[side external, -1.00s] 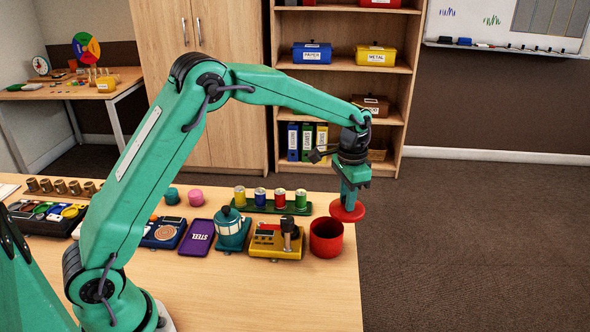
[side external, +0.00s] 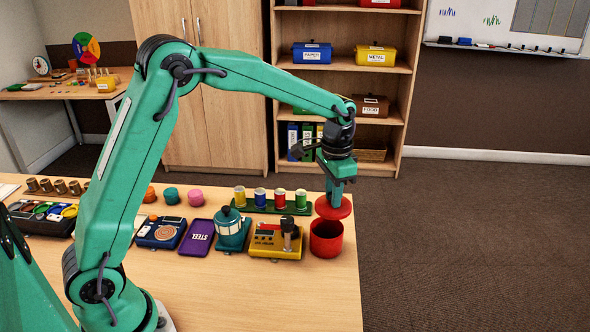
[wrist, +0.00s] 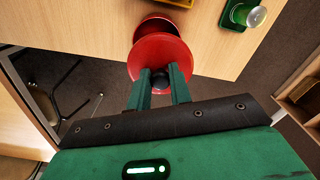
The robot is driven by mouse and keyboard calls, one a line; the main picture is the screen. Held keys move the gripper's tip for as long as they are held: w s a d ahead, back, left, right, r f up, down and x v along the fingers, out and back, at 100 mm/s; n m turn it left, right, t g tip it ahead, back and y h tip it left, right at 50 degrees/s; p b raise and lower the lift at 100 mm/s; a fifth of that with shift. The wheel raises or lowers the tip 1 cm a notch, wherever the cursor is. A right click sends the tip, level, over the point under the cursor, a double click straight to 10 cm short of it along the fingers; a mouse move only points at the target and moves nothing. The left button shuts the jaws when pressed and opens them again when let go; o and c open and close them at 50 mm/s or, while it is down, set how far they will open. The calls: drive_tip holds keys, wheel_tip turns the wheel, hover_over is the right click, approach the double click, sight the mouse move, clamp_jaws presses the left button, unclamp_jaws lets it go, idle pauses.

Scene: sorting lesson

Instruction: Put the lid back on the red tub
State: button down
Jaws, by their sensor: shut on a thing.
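The red tub (side external: 326,241) stands open at the right end of the table. The red lid (side external: 333,208) is a round disc held just above the tub, tilted and slightly to its right. My gripper (side external: 335,194) is shut on the lid's knob. In the wrist view my gripper (wrist: 160,82) has its two fingers on either side of the dark knob of the lid (wrist: 160,52). The tub (wrist: 157,25) shows there only as a red rim behind the lid, which hides most of it.
A green rack (side external: 270,206) with several coloured cans is behind. The table's right edge is just right of the tub. The table front (side external: 250,300) is clear.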

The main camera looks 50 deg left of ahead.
sight(328, 204)
drive_tip(key=shift+s+a+r, duration=0.15)
drive_tip(key=shift+s+r, duration=0.2)
drive_tip(key=shift+s, duration=0.35)
drive_tip(key=shift+f, duration=0.2)
drive_tip(key=shift+f, duration=3)
drive_tip(key=shift+f, duration=0.2)
drive_tip(key=c, duration=0.7)
unclamp_jaws()
drive_tip(key=shift+r, duration=0.15)
drive_tip(key=shift+r, duration=3.4)
